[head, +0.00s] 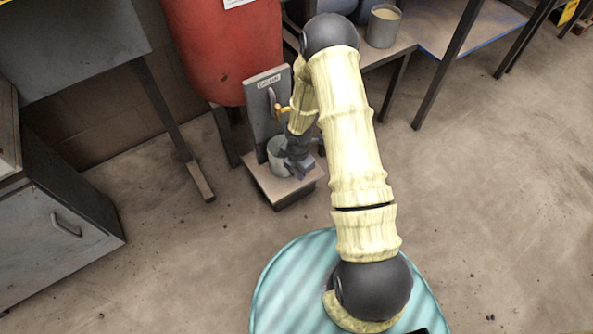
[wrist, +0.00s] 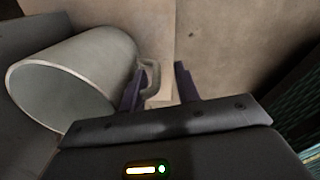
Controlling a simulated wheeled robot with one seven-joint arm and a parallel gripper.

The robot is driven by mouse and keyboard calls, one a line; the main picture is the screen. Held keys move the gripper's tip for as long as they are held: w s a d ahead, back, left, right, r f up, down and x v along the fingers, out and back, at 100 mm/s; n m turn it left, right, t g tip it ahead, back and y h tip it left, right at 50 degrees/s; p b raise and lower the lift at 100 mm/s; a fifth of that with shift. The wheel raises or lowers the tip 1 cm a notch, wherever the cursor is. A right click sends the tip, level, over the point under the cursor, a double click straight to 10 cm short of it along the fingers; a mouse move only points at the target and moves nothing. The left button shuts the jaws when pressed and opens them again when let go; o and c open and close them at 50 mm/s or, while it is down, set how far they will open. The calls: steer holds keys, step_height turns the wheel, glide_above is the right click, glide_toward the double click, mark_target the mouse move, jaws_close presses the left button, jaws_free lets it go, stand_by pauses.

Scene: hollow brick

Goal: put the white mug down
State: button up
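The white mug (head: 277,158) looks upright on the wooden base (head: 262,181) of a small dispenser stand, in front of its grey upright panel (head: 266,88). My gripper (head: 296,171) is at the mug's right side, low over the base. In the wrist view the mug (wrist: 75,78) fills the left side, its handle pointing toward my fingers. My gripper (wrist: 162,68) has its two dark fingers apart, with a clear gap between them. The handle is close by the left finger and reaches into the gap; whether they touch, I cannot tell.
An orange-yellow tap handle (head: 282,108) is on the panel just above the mug. A red tank (head: 225,50) stands behind. A grey cabinet (head: 65,215) is at left, and a bench with a grey pot (head: 383,27) is at upper right. Open floor (head: 500,190) lies at right.

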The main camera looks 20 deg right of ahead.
step_height(320, 180, up, 11)
steer(key=p, duration=0.5)
steer(key=shift+s+p, duration=0.15)
steer(key=shift+p, duration=0.25)
steer(key=shift+d, duration=0.1)
steer(key=s+r+m+t, duration=0.1)
steer(key=s+r+m, duration=0.6)
steer(key=r+m, duration=0.5)
steer(key=s+r+m+t, duration=0.1)
steer(key=s+r+m, duration=0.6)
steer(key=r+m, duration=0.4)
step_height(320, 180, up, 2)
steer(key=shift+r+m, duration=0.1)
steer(key=shift+m, duration=0.3)
